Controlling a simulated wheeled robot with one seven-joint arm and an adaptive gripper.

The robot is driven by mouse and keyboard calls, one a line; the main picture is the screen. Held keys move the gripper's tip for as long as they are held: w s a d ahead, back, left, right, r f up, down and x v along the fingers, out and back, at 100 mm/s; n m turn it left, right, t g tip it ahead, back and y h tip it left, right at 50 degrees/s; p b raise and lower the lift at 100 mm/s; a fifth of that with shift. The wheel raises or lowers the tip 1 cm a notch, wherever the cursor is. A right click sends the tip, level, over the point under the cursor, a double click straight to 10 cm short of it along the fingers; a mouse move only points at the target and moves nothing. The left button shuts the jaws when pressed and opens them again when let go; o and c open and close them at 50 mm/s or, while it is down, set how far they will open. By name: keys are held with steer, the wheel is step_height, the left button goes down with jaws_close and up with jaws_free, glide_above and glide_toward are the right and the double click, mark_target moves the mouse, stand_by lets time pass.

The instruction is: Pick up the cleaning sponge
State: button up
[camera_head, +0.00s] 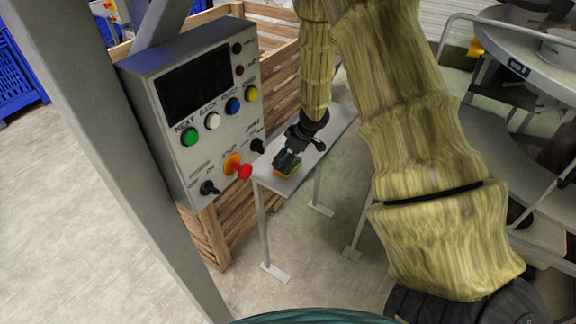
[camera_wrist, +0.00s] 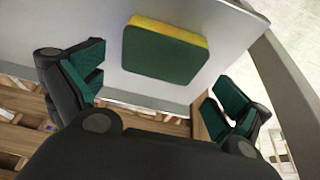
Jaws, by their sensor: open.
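The cleaning sponge (camera_wrist: 163,54) is green with a yellow layer and lies on a small grey table (camera_wrist: 225,22). In the head view the sponge (camera_head: 287,164) sits near the front left end of the tabletop (camera_head: 268,181), partly covered by my gripper. My gripper (camera_head: 297,142) is just above or behind it there. In the wrist view my gripper (camera_wrist: 165,92) is open, with one green-padded finger on each side and the sponge ahead between them. The sponge is apart from both fingers in that view.
A control box (camera_head: 195,105) with buttons and a red stop knob stands close to the left of the table. A wooden crate (camera_head: 270,60) is behind it. A grey post (camera_head: 95,130) rises at left. Round metal machinery (camera_head: 535,60) is at right.

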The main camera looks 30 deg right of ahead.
steer(key=x, duration=0.4)
steer(key=shift+d, duration=0.15)
steer(key=c, duration=0.6)
steer(key=shift+r, duration=0.1)
steer(key=shift+r, duration=1.7)
steer(key=shift+s+a+r+b, duration=0.25)
steer(key=shift+s+a+b, duration=0.85)
steer(key=shift+s, duration=1.3)
steer(key=shift+s+a+r+b, duration=0.2)
steer(key=shift+s+a+b, duration=0.9)
steer(key=shift+s, duration=1.35)
steer(key=shift+s+a+r+b, duration=0.25)
steer(key=shift+s+a+b, duration=0.45)
steer(key=shift+s+a, duration=1.2)
